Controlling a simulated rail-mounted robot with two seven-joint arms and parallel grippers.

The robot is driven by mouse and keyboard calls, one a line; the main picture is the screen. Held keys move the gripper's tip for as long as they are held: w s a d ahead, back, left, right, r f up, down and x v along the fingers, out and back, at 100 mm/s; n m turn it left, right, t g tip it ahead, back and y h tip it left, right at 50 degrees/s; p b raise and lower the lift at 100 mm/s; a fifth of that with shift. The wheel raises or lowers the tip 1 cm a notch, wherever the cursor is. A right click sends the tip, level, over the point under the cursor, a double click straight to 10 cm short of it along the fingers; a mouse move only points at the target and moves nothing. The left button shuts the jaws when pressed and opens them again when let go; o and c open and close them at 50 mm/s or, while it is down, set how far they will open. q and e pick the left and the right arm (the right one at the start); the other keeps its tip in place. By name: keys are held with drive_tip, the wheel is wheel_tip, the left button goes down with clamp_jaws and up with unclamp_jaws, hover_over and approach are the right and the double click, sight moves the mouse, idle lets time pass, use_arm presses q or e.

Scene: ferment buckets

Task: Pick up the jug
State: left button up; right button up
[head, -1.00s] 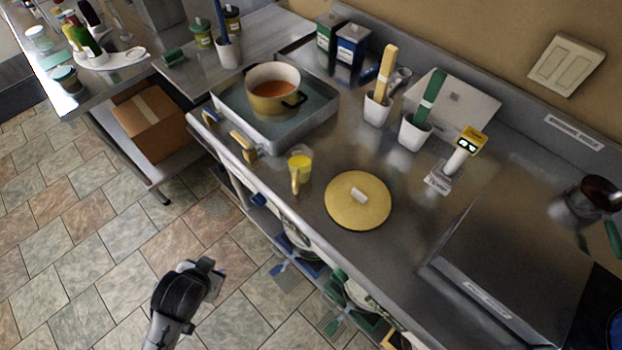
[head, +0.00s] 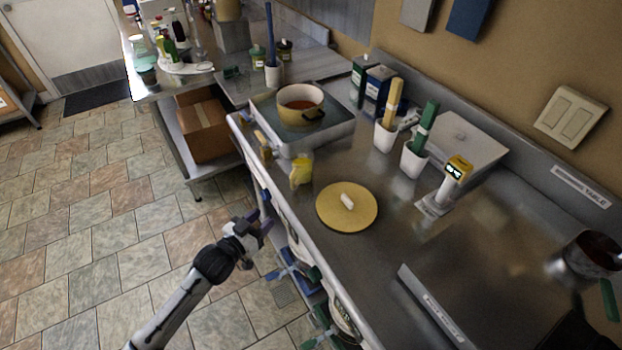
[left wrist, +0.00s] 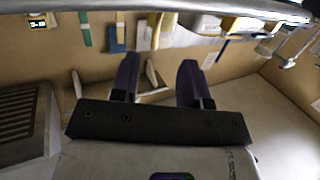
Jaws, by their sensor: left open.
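The jug (head: 301,171) is small, with yellow contents and a yellowish handle toward the front. It stands on the steel counter near its front edge, left of the round yellow lid (head: 347,206). My left gripper (head: 262,230) is open and empty. In the head view it is over the floor in front of the counter, below and left of the jug and apart from it. Its two dark fingers are spread in the left wrist view (left wrist: 160,78), with nothing between them. I cannot make out the jug there. My right gripper is not in view.
A pot (head: 301,112) of orange-red contents stands in a shallow metal tray (head: 290,143) behind the jug. White cups (head: 385,137) with coloured handles and a yellow-topped device (head: 457,168) stand farther right. Blue and green items hang below the counter's front edge.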

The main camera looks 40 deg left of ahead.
use_arm(q)
drive_tip(key=r+t, duration=0.1)
drive_tip(key=r, duration=0.1)
approach(293, 186)
drive_tip(key=w, duration=0.4)
drive_tip(key=shift+w+a+r+p, duration=0.15)
drive_tip(key=shift+w+a+p, duration=0.25)
drive_tip(key=shift+w+p, duration=0.15)
drive_tip(key=w, duration=0.2)
drive_tip(key=w+p, duration=0.1)
drive_tip(key=w, duration=0.1)
drive_tip(key=shift+w+d+r, duration=0.15)
drive_tip(key=shift+w, duration=0.5)
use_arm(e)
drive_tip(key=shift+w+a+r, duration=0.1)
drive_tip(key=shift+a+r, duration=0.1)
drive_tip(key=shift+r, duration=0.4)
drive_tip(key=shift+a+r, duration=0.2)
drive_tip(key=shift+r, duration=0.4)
use_arm(q)
drive_tip(key=c, duration=0.7)
clamp_jaws()
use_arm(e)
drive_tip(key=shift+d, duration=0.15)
